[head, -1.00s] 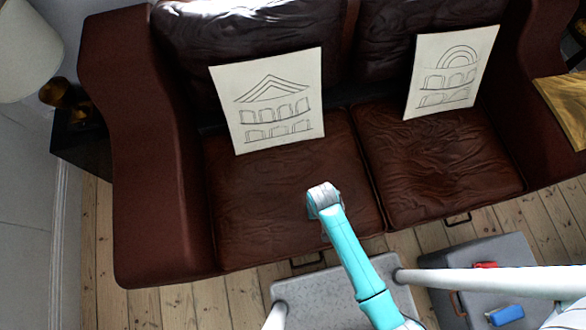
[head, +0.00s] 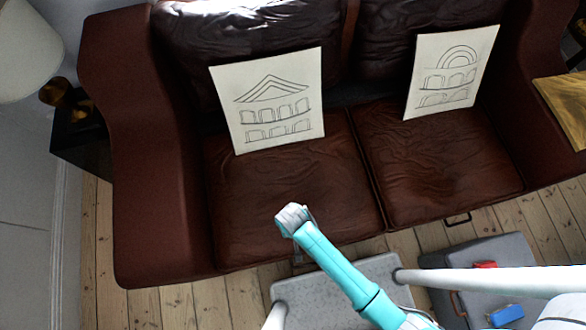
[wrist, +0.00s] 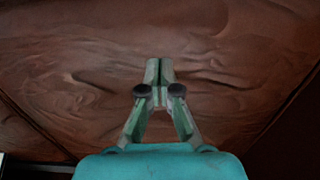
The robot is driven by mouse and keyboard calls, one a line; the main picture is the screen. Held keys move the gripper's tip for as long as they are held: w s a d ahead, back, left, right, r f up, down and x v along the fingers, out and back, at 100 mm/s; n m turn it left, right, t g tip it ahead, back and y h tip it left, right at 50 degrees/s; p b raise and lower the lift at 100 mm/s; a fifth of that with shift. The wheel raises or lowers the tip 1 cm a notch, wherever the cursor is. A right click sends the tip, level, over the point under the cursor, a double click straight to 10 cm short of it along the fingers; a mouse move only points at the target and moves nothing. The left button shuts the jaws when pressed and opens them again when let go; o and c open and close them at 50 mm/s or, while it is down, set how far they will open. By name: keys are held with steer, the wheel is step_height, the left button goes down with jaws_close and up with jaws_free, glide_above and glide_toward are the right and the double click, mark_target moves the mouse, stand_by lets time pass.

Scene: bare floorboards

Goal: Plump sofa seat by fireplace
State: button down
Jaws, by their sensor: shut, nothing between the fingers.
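A dark brown leather sofa (head: 148,200) fills the middle of the head view. Its left seat cushion (head: 340,185) and right seat cushion (head: 440,175) both look wrinkled. My turquoise arm reaches over the front of the left cushion in the head view; the gripper itself is hidden under the wrist there. In the wrist view, my gripper (wrist: 160,68) is shut with its fingertips together and nothing between them. It points at the wrinkled leather (wrist: 70,60). I cannot tell whether the fingertips touch it. No fireplace shows.
A paper with an arcade drawing (head: 268,100) leans on the left backrest, another (head: 450,70) on the right. A grey toolbox (head: 475,262) sits on the floorboards at lower right. A side table (head: 82,145) with a lamp (head: 25,50) stands left.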

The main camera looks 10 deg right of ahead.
steer(key=shift+f, duration=1.85)
steer(key=shift+r, duration=0.15)
steer(key=shift+r, duration=1.65)
steer(key=w+a, duration=0.3)
steer(key=w, duration=0.1)
steer(key=w+a, duration=0.3)
steer(key=w, duration=0.1)
steer(key=w+a, duration=0.3)
steer(key=a, duration=0.1)
steer(key=shift+w, duration=0.4)
steer(key=shift+w+a, duration=0.1)
steer(key=shift+w, duration=0.05)
